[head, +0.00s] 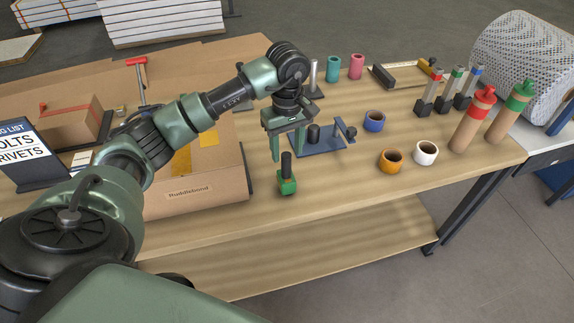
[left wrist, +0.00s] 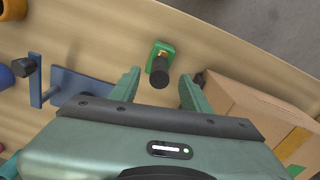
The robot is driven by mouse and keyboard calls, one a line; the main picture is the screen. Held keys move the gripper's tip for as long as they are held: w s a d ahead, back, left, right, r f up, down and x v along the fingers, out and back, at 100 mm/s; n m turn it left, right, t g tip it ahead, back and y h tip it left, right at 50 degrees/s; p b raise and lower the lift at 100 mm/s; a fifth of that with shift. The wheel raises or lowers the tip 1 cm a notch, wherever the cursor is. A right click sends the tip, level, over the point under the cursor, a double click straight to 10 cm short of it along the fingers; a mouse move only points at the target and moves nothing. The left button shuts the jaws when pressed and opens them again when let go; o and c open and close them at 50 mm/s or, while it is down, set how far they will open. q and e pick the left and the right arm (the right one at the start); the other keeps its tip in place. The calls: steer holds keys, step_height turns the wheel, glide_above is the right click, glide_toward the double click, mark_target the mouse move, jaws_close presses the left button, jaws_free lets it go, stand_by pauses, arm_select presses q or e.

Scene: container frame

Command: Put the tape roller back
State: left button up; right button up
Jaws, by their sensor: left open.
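A small green tool with a black upright handle (head: 287,184) stands on the table near its front edge; I take it for the tape roller, but its details are too small to be sure. My left gripper (head: 288,158) is open, pointing down just above and behind this tool. In the left wrist view the green tool (left wrist: 162,56) lies beyond the gap between the open fingertips (left wrist: 160,78), apart from them. A blue flat stand with a black post (head: 318,142) is right behind the gripper; it also shows in the left wrist view (left wrist: 72,86). My right gripper is not in view.
A cardboard box (head: 195,190) is close left of the green tool. Blue (head: 374,121), orange (head: 390,161) and white (head: 426,153) tape rolls stand to the right. Two red- and green-capped bottles (head: 472,122) stand near the right end.

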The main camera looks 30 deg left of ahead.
arm_select(q)
step_height(320, 180, up, 6)
steer(key=shift+f+b, duration=0.2)
steer(key=shift+b, duration=0.35)
